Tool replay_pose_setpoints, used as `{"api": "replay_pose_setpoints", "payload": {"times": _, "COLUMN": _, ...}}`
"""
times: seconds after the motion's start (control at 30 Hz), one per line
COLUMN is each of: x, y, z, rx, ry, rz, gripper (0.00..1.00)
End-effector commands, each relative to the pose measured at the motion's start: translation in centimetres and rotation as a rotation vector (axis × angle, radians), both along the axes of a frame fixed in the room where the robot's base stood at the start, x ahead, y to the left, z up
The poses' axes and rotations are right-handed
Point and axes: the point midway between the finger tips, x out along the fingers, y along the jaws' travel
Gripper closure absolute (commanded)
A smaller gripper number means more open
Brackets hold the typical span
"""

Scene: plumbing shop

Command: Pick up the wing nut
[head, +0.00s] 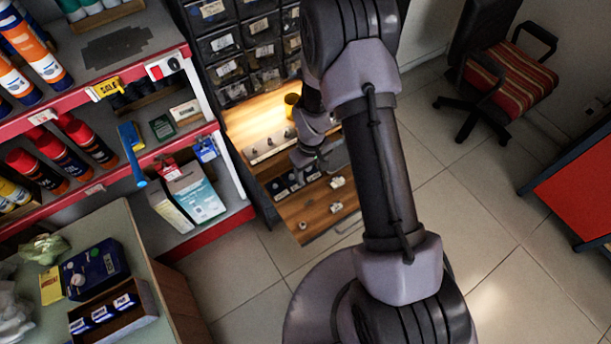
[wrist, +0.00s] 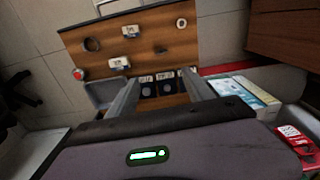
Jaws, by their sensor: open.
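In the wrist view, a small dark piece (wrist: 161,50) lies on the wooden worktop (wrist: 150,55), beyond the fingertips; it may be the wing nut, but it is too small to be sure. My gripper (wrist: 161,76) is open, its two grey fingers apart with nothing held between them. Between and below the fingers are dark compartments with white labels (wrist: 146,78). In the head view, the worktop (head: 312,222) shows past my arm, with my gripper over it, partly hidden. I cannot make out the wing nut there.
On the worktop in the wrist view are a dark ring (wrist: 92,44), two white-labelled pieces (wrist: 130,31) (wrist: 120,62), a white round piece (wrist: 181,22) and a red-topped item (wrist: 78,74). Drawers (head: 225,42) stand behind; red-edged shelves (head: 240,219) are left.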

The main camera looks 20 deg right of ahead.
Motion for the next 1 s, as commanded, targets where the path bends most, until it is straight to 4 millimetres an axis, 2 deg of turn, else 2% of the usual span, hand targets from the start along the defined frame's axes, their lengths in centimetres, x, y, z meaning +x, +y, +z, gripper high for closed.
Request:
{"api": "replay_pose_setpoints", "payload": {"times": 0.4, "x": -0.4, "y": 0.0, "z": -11.4, "rx": -0.001, "ry": 0.012, "rz": 0.012, "gripper": 0.4}}
{"api": "replay_pose_setpoints", "payload": {"times": 0.67, "x": -0.4, "y": 0.1, "z": -14.1, "rx": -0.001, "ry": 0.011, "rz": 0.01, "gripper": 0.4}}
{"api": "replay_pose_setpoints", "payload": {"times": 0.87, "x": -0.5, "y": 0.2, "z": -18.1, "rx": -0.001, "ry": 0.011, "rz": 0.01, "gripper": 0.4}}
{"api": "replay_pose_setpoints", "payload": {"times": 1.0, "x": -0.5, "y": 0.2, "z": -18.4, "rx": -0.001, "ry": 0.009, "rz": 0.01, "gripper": 0.4}}
